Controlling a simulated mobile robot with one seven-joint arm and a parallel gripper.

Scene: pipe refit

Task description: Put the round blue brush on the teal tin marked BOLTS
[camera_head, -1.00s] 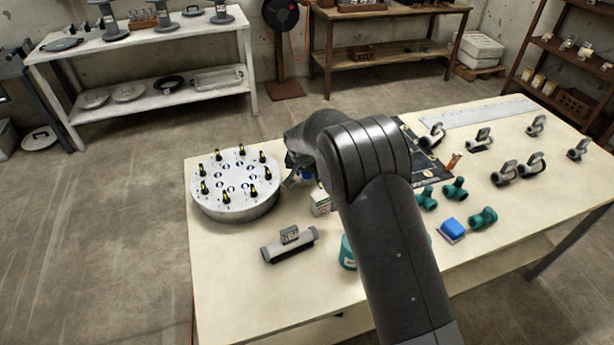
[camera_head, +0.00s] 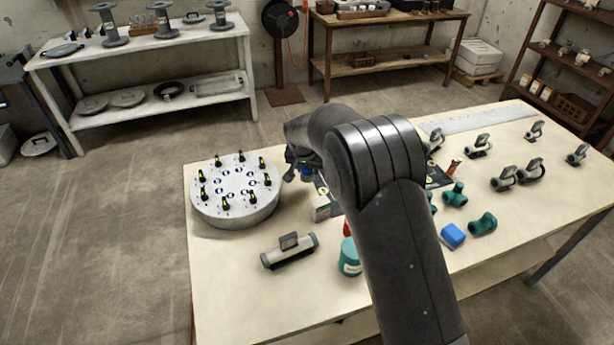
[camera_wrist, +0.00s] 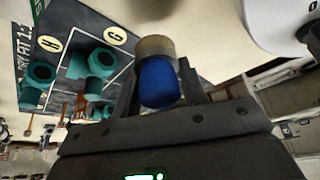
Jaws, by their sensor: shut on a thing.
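The round blue brush (camera_wrist: 158,85), a blue body with a tan end, is between my gripper's fingers (camera_wrist: 160,75) in the wrist view. My gripper is shut on it. In the head view my gripper (camera_head: 300,165) is just right of the round grey flange, partly hidden behind my arm, and a bit of the blue brush (camera_head: 306,173) shows there. The teal tin (camera_head: 349,260) stands upright near the table's front edge, left of my forearm. It has a white label too small to read. My gripper is apart from the tin, farther back on the table.
The flange (camera_head: 236,195) with several black-and-yellow pegs stands at left. A grey pipe piece (camera_head: 289,250) and a small box (camera_head: 321,212) lie near the tin. A red thing (camera_head: 347,228) is beside it. Teal fittings (camera_head: 483,224) and a rectangular blue block (camera_head: 453,235) are at right.

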